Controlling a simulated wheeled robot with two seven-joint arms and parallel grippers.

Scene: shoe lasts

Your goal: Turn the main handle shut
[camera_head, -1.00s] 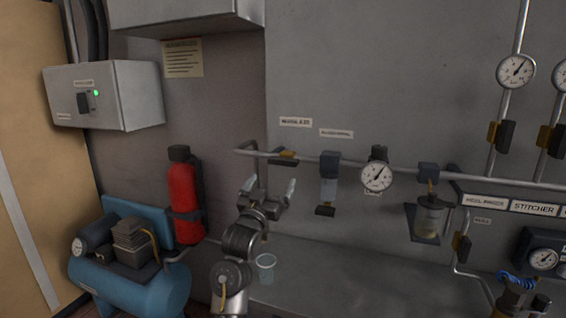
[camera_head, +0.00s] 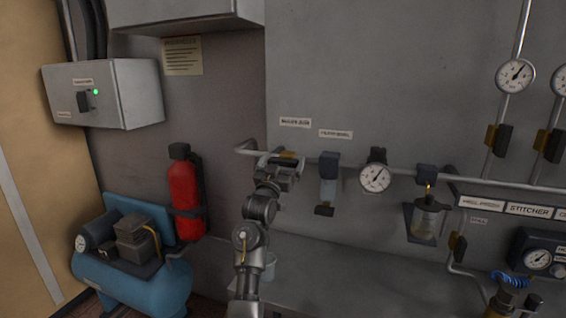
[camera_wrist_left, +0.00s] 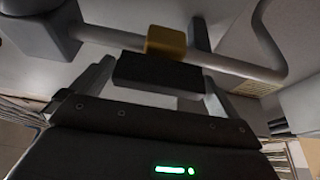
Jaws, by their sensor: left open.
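The main valve's yellow body (camera_head: 288,154) sits on the grey wall pipe at its left end, below a label. My left gripper (camera_head: 282,162) is at this valve and hides most of its dark handle in the head view. In the left wrist view, the black handle (camera_wrist_left: 158,72) lies between the two spread fingers of my open left gripper (camera_wrist_left: 155,82), with the yellow body (camera_wrist_left: 166,42) just behind it. Visible gaps are left beside the handle, so the fingers do not clamp it. My right gripper is out of view.
A filter unit (camera_head: 328,178), a gauge (camera_head: 375,177) and a cup-shaped lubricator (camera_head: 428,215) hang along the pipe to the right. A clear cup (camera_head: 269,266) stands on the grey bench behind my arm. A red cylinder (camera_head: 183,195) and blue compressor (camera_head: 140,285) are at left.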

